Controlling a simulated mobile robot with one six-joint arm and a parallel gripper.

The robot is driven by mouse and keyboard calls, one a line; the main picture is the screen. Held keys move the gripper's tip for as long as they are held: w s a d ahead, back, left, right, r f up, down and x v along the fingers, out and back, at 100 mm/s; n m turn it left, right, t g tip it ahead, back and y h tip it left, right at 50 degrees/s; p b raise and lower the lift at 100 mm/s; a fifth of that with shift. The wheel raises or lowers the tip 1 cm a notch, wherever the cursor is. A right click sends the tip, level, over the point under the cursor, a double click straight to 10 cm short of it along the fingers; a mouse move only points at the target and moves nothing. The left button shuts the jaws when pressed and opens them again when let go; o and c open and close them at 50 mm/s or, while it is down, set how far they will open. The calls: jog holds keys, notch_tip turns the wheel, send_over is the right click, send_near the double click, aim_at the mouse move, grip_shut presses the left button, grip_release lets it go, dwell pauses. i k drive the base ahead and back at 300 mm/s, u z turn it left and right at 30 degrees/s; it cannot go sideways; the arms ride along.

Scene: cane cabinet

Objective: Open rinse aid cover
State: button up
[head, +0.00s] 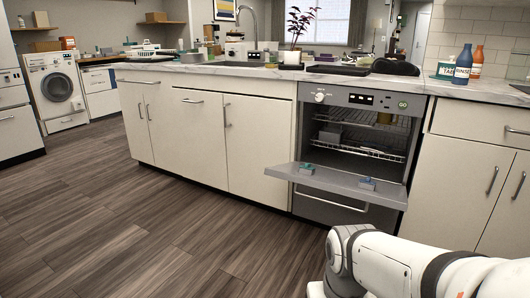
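The dishwasher (362,142) stands in the counter row with its door (336,181) folded down and open. On the door's inner face are two small raised parts, a green one (305,169) at the left and a blue one (367,183) at the right. They are too small for me to tell which is the rinse aid cover, or whether either is open or shut. A blue bottle (462,66) with a label that seems to read "RINSE" stands on the counter to the right. My arm shows at the lower right, but my gripper is out of view.
Racks (358,150) show inside the dishwasher. An orange bottle (477,64) and a green-and-white box (445,70) stand by the blue bottle. White cabinets (255,145) flank the dishwasher. The wooden floor (150,230) in front and to the left is clear.

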aim_at(307, 166)
jog(key=u, duration=0.2)
jog(key=i, duration=1.8)
jog(key=z, duration=0.6)
jog(key=k, duration=0.75)
jog(key=z, duration=0.15)
jog(key=i, duration=0.75)
jog(key=u, duration=0.05)
